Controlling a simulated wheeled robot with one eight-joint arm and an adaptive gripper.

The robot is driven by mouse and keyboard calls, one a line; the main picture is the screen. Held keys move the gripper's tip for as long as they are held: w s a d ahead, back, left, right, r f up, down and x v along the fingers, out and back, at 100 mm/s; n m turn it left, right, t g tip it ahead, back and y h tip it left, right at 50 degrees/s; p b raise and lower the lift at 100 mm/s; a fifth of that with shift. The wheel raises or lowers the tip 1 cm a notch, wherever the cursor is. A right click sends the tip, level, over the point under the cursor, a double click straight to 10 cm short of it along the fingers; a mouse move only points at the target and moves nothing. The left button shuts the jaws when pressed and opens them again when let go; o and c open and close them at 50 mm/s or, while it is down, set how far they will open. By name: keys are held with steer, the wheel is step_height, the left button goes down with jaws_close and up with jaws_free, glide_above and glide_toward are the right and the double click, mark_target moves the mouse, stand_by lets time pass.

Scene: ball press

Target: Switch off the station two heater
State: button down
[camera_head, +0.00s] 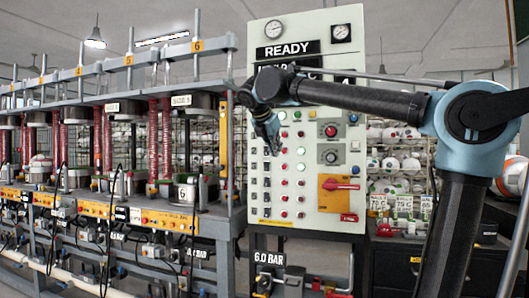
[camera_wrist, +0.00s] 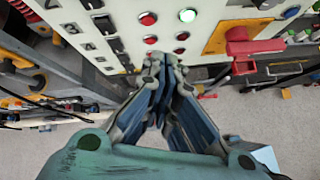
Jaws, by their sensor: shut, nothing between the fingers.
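The tall pale control panel (camera_head: 340,190) faces me with a READY display near its top. A column of small dark switches (camera_head: 266,167) runs down its left side, beside columns of red, green and white round lights or buttons (camera_head: 285,167). In the wrist view, black switches (camera_wrist: 104,24) sit beside small label plates (camera_wrist: 72,28) and red buttons (camera_wrist: 150,39). I cannot tell which switch belongs to station two. My gripper (camera_head: 271,143) is shut and empty, in front of the panel's upper left; its closed fingertips show in the wrist view (camera_wrist: 165,62). My gripper hides some upper controls.
A red handle on an orange plate (camera_head: 341,184) is at the panel's lower right; it also shows in the wrist view (camera_wrist: 248,48). The press bench (camera_head: 150,215) with red columns stands left of the panel. Shelves of balls (camera_head: 395,155) stand behind, right.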

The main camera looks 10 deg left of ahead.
steer(key=s+a+r+n+t, duration=0.1)
steer(key=a+r+n, duration=0.3)
steer(key=a, duration=0.4)
steer(key=shift+s+a+r+y, duration=0.15)
steer(key=shift+s+r+y, duration=0.2)
steer(key=shift+r, duration=0.4)
steer(key=shift+w, duration=0.15)
glide_toward(267, 155)
steer(key=f+x, duration=0.1)
steer(key=x, duration=0.3)
steer(key=shift+w+r, duration=0.2)
